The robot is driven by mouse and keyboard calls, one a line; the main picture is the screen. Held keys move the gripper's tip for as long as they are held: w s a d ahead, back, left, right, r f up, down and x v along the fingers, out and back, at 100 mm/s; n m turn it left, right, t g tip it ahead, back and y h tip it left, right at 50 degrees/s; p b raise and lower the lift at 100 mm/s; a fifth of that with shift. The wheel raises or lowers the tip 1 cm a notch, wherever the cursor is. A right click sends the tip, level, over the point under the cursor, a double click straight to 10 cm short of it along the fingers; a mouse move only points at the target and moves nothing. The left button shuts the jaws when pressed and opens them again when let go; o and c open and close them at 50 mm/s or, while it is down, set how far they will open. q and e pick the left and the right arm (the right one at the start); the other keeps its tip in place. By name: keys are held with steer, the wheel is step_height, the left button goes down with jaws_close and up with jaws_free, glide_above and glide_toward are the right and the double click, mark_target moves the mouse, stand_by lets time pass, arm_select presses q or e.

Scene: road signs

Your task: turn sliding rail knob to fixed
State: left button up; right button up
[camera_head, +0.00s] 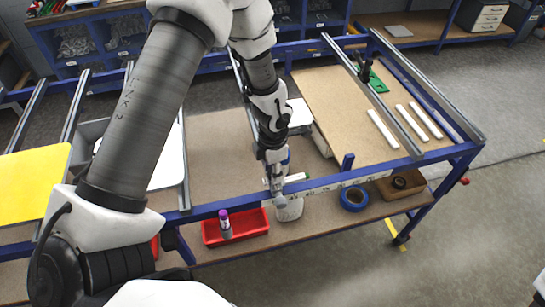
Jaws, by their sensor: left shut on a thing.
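My left gripper (275,184) is at the blue front bar (330,181) of the table, at the near end of a grey sliding rail (237,72). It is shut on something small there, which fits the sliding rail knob. The fingers and wrist hide the knob, so I cannot tell which way it is turned. The rail runs back from the gripper, partly hidden behind my left arm.
The lower shelf holds a red tray (248,224), a white tub (290,209), blue tape (354,198) and a brown box (403,186). A yellow panel (30,187) lies left.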

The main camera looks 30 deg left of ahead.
arm_select(q)
steer(key=m+p, duration=0.2)
steer(key=p, duration=0.1)
steer(key=shift+s+r+m, duration=0.15)
steer(key=shift+r+m, duration=0.05)
steer(key=shift+m, duration=0.2)
steer(key=shift+f+m+p, duration=0.15)
steer(key=shift+m+p, duration=0.5)
steer(key=shift+m, duration=0.25)
steer(key=shift+f+m, duration=0.2)
steer(key=shift+m, duration=0.7)
steer(key=m, duration=0.4)
steer(key=shift+f, duration=0.1)
steer(key=shift+m, duration=0.3)
steer(key=o, duration=1.1)
steer(key=shift+o, duration=0.2)
steer(key=shift+r, duration=0.2)
